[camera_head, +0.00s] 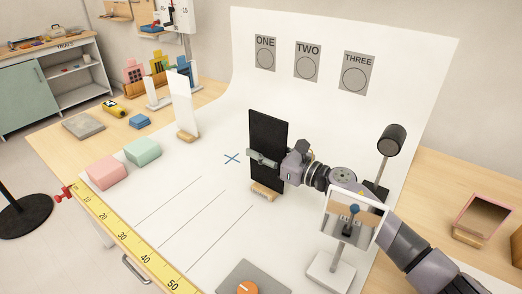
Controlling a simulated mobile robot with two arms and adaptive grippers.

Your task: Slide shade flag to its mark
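The shade flag (268,130) is a tall black panel standing upright on a small wooden foot (264,192), on the white sweep. The mark, a blue cross (233,158), lies on the white surface to the left of the flag, apart from its foot. My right gripper (262,158) reaches in from the right at the flag. A grey finger lies across the panel's near face at mid-height. Whether the other finger is behind the panel is hidden, so I cannot tell if the gripper grips it. My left gripper is not in view.
A white panel (183,108) stands at the back left. Pink (107,172) and green (142,151) blocks lie left, near a yellow ruler (127,243). A framed mirror-like stand (330,270) and a black lamp (391,139) flank my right arm. The surface around the cross is clear.

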